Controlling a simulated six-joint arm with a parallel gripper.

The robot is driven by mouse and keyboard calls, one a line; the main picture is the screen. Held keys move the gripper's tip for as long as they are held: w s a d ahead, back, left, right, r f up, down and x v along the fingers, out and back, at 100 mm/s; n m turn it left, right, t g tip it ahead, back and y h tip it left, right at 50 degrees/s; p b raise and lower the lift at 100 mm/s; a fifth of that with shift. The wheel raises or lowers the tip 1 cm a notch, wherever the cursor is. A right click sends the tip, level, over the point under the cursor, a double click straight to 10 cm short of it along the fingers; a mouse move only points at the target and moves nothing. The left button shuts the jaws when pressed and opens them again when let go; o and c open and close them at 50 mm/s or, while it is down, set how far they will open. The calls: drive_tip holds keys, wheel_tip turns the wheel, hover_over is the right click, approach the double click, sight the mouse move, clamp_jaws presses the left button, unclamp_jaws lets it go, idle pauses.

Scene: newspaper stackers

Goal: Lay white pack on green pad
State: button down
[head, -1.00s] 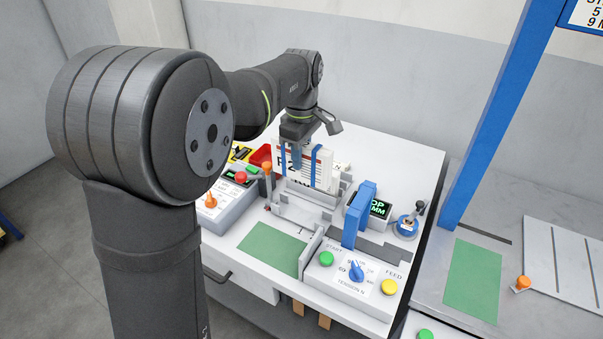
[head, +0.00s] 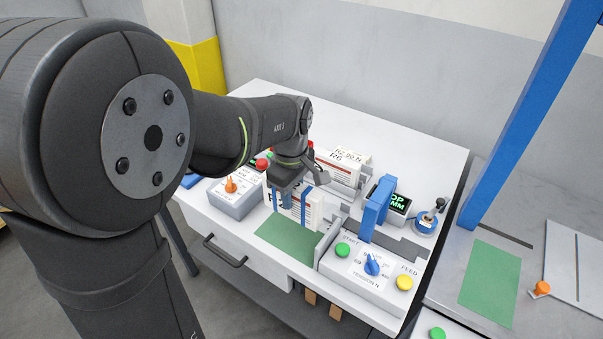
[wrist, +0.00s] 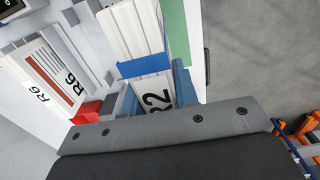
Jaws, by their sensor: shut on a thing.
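The white pack (head: 315,210), with blue straps, hangs upright in my gripper (head: 287,200). The blue fingers are shut on it from above. In the wrist view the pack (wrist: 130,28) shows white page edges, a blue strap and an "R2" label between the fingers (wrist: 155,92). The green pad (head: 288,243) lies flat on the white table. The pack is at the pad's back edge and hides part of it. I cannot tell whether its bottom touches anything. A strip of the pad also shows in the wrist view (wrist: 174,40).
A second white pack (head: 343,170), marked R6, stands behind. A control box (head: 372,268) with buttons and a blue knob sits right of the pad, beside a grey upright plate (head: 326,244). A blue arch (head: 378,205) stands behind it. Another green pad (head: 490,282) lies on the right-hand table.

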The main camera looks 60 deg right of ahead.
sight(293, 216)
drive_tip(key=shift+f, duration=0.15)
drive_tip(key=shift+f, duration=3.8)
drive_tip(key=shift+f, duration=0.55)
drive_tip(key=c, duration=1)
unclamp_jaws()
drive_tip(key=shift+c, duration=0.2)
drive_tip(key=shift+a, duration=0.1)
wheel_tip(293, 216, up, 17)
drive_tip(key=shift+r, duration=0.2)
drive_tip(key=shift+f, duration=0.15)
